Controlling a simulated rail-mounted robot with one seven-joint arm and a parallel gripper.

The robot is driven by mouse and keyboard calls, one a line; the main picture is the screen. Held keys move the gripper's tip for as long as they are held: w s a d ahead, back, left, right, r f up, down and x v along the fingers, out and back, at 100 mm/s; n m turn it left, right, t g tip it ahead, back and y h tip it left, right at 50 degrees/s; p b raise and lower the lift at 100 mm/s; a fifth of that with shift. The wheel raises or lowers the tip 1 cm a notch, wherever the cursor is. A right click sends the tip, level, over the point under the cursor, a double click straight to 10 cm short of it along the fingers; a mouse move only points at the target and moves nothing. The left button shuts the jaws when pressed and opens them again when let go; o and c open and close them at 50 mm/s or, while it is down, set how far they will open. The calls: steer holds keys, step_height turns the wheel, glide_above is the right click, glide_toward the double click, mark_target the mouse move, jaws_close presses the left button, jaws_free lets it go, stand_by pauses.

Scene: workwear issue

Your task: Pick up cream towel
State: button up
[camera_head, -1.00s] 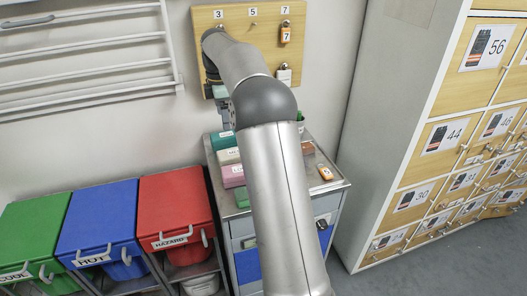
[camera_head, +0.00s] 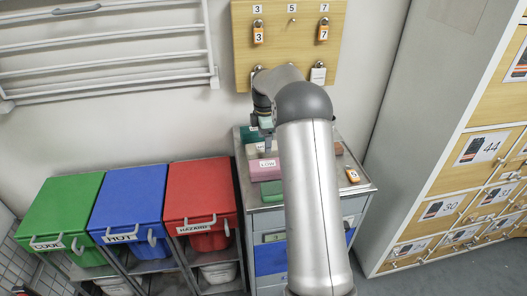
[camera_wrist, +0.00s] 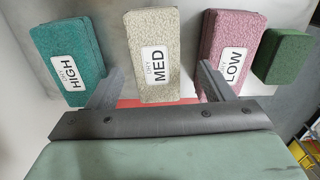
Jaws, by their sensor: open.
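The cream towel (camera_wrist: 160,62), labelled "DRY MED", lies on the cabinet top between the teal towel (camera_wrist: 68,60), labelled "HIGH", and the pink towel (camera_wrist: 235,55), labelled "LOW". In the head view the cream towel (camera_head: 255,150) is partly hidden behind my gripper. My gripper (camera_wrist: 158,85) is open and empty, with one finger on either side of the cream towel's near end in the wrist view. In the head view my gripper (camera_head: 267,145) hangs over the towel row. I cannot tell whether its fingers are level with the towel or still above it.
A green block (camera_wrist: 288,57) lies right of the pink towel. An orange padlock (camera_head: 352,176) lies on the cabinet's right side. A key board (camera_head: 292,60) hangs behind. Green, blue and red bins (camera_head: 199,189) stand left; lockers (camera_head: 460,190) stand right.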

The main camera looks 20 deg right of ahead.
mark_target(263, 147)
steer(key=f, duration=0.1)
steer(key=f+p, duration=0.1)
steer(key=f, duration=0.3)
steer(key=shift+w+a+p, duration=0.1)
steer(key=shift+w+p, duration=0.2)
steer(key=shift+r, duration=0.1)
steer(key=c, duration=1.1)
steer(key=shift+c, duration=0.2)
